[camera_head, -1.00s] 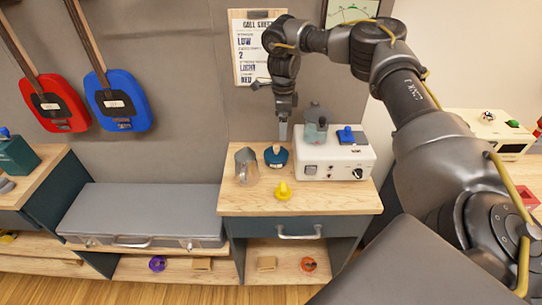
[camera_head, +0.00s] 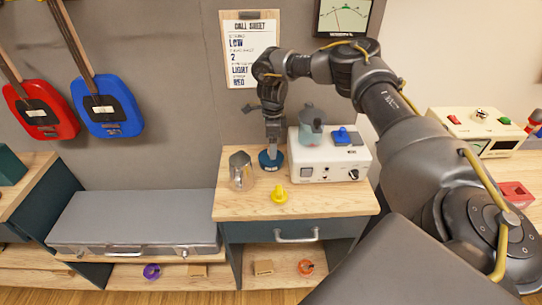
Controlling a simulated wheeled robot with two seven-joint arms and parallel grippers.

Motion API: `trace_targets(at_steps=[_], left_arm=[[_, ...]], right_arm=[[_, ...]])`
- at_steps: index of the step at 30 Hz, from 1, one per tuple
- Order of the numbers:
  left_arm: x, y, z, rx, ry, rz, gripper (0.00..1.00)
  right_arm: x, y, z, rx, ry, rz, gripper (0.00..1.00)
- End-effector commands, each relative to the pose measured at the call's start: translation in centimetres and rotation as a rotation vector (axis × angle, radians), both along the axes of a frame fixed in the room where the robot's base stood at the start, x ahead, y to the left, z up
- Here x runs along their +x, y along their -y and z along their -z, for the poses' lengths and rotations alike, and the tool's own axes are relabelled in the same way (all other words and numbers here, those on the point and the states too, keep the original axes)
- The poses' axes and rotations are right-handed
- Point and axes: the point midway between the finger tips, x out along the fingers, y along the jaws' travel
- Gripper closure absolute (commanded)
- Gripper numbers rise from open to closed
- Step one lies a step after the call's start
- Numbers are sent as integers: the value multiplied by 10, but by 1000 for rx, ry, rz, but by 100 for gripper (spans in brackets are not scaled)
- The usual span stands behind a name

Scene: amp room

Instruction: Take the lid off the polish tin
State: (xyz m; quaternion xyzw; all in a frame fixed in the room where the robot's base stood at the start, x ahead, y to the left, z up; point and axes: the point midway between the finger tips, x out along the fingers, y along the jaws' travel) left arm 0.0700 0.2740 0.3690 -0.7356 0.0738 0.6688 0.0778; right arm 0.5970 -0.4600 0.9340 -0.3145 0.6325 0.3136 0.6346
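A small round dark blue tin (camera_head: 265,164), which looks like the polish tin, sits on the wooden top of the cabinet, between a grey metal pot and a white box. My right gripper (camera_head: 272,154) points straight down at it from above, its fingertips at the top of the tin. The gripper covers part of the tin's top, so I cannot make out the lid apart from the tin. The fingers are too small to tell whether they are open or closed on it. My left gripper is not in view.
The metal pot (camera_head: 242,172) stands close left of the tin. The white box (camera_head: 333,163), carrying a grey-green pot (camera_head: 312,130) and a blue item (camera_head: 344,136), stands close right. A yellow piece (camera_head: 280,194) lies in front. The wooden top's front left is bare.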

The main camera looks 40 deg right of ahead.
Motion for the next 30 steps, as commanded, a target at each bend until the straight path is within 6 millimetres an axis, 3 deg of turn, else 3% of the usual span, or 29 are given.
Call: trace_targets(at_steps=[4, 9, 17, 27, 30], left_arm=[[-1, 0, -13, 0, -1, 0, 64], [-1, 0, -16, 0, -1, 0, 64], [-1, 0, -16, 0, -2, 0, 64], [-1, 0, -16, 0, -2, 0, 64], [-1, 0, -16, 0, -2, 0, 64]], right_arm=[[2, -3, 20, -2, -5, 0, 0], [3, -3, 41, -1, -4, 0, 0], [3, -3, 46, -1, -2, 0, 0], [3, -3, 46, -1, -2, 0, 39], [3, -3, 46, -1, -2, 0, 39]])
